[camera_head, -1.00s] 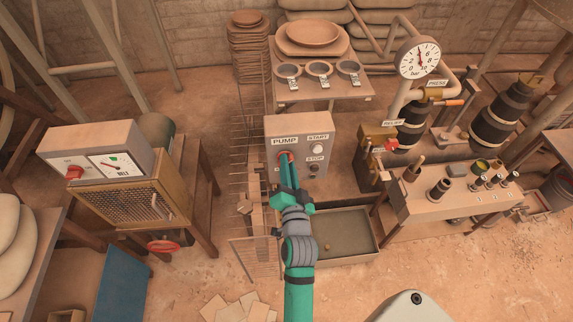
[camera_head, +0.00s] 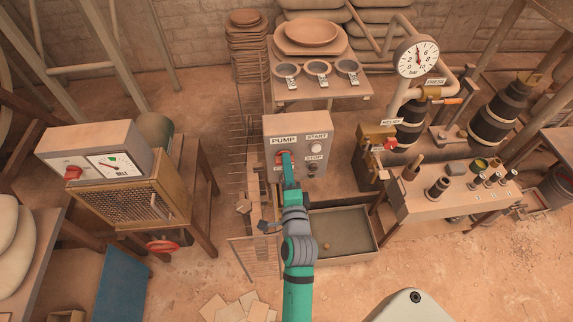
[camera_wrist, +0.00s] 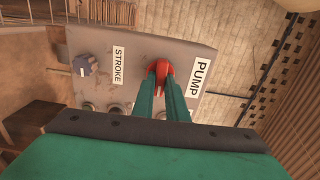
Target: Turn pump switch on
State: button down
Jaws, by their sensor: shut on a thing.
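The pump switch (camera_wrist: 159,68) is a red rotary knob beside the PUMP label (camera_wrist: 201,76) on a grey control box. In the head view, my gripper (camera_head: 285,155) reaches up to the box front (camera_head: 318,127) and covers most of the knob. In the wrist view, the two green fingers of my gripper (camera_wrist: 161,84) are closed around the red knob, one on each side. The knob's pointing direction is partly hidden by the fingers.
The box also carries START (camera_head: 316,148) and STOP (camera_head: 313,170) buttons close to the right of my gripper. A wire mesh fence (camera_head: 243,160) stands just left, and a tray (camera_head: 345,222) lies below.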

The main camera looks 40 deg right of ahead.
jog(key=shift+m, duration=0.3)
jog(key=c, duration=1.8)
grip_release()
jog(key=shift+o, duration=0.2)
jog(key=v, duration=1.1)
jog(key=shift+d, duration=0.15)
